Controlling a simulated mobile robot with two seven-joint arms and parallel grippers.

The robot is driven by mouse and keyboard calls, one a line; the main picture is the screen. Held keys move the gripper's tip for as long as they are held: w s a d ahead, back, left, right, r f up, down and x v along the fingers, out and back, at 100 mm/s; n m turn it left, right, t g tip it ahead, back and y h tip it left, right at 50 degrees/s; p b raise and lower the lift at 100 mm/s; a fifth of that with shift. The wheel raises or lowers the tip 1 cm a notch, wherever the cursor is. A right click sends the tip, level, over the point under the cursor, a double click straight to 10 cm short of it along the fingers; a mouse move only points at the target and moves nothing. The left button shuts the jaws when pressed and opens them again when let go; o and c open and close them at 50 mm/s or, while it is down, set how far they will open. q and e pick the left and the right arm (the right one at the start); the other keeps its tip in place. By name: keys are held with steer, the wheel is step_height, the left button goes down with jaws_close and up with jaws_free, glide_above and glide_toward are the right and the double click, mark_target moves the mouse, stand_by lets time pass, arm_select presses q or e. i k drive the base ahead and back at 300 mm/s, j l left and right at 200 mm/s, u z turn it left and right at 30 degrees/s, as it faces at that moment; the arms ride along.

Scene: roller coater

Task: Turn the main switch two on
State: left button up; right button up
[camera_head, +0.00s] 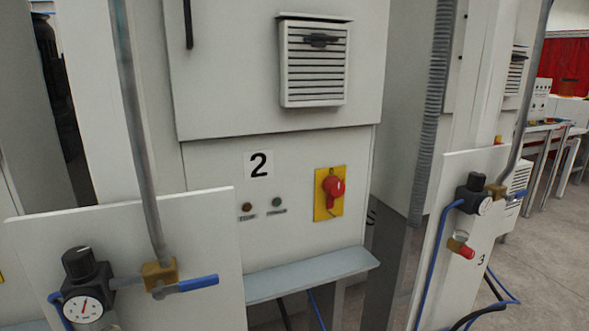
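The main switch two is a red rotary knob (333,187) on a yellow plate (322,209). Two small indicator lamps, one brownish (247,207) and one greenish (277,202), lie below the label. Neither of my grippers shows in the head view.
A plate with a black regulator and gauge (87,290) and a blue-handled valve (190,284) stands front left. A similar plate (444,222) stands at right. A grey ledge (315,274) juts out below the switch. Open floor (545,240) lies at far right.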

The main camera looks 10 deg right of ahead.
mark_target(334, 188)
steer(key=i+l+z, duration=0.1)
steer(key=l+z, duration=0.15)
steer(key=z, duration=0.15)
steer(key=i+l+z, duration=0.1)
steer(key=l+z, duration=0.25)
steer(key=i+z, duration=0.15)
steer(key=z, duration=0.25)
